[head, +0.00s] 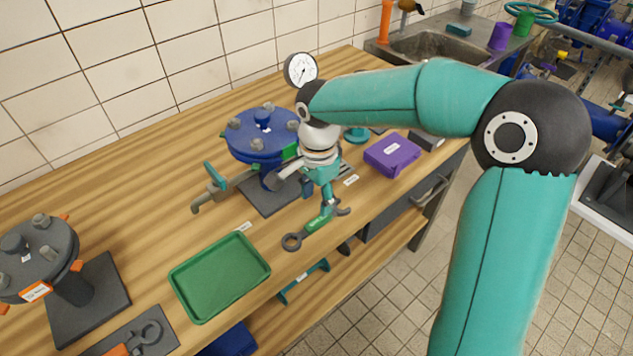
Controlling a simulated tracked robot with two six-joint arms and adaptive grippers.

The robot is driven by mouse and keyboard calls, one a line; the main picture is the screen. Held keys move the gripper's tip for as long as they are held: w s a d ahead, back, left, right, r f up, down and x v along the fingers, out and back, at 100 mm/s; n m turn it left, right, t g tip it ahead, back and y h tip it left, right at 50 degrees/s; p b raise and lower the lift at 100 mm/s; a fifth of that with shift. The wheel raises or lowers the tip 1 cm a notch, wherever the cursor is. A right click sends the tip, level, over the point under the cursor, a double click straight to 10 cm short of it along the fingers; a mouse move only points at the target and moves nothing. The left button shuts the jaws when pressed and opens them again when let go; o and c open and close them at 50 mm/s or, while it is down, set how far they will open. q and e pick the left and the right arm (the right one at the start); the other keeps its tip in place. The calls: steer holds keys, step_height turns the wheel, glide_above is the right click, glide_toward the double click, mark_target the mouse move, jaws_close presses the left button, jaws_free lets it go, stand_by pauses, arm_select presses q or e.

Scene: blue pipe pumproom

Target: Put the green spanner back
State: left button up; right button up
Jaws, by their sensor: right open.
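The green spanner (318,222) has a green handle, a grey ring end toward the lower left and a grey open jaw toward the upper right. It is near the front edge of the wooden bench (150,185); whether it rests on the wood or is slightly above it, I cannot tell. My right gripper (327,200) points down directly over the spanner's handle, its jaws open; its fingertips are small and partly overlap the handle. My left gripper is out of view.
A blue flanged fitting (260,133) stands behind the gripper on a dark plate. A green tray (219,277) lies to the left. A purple box (391,154) sits to the right. A dark flanged fitting (38,255) and a tool board (165,322) are at lower left.

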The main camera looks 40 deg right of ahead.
steer(key=shift+r, duration=2.3)
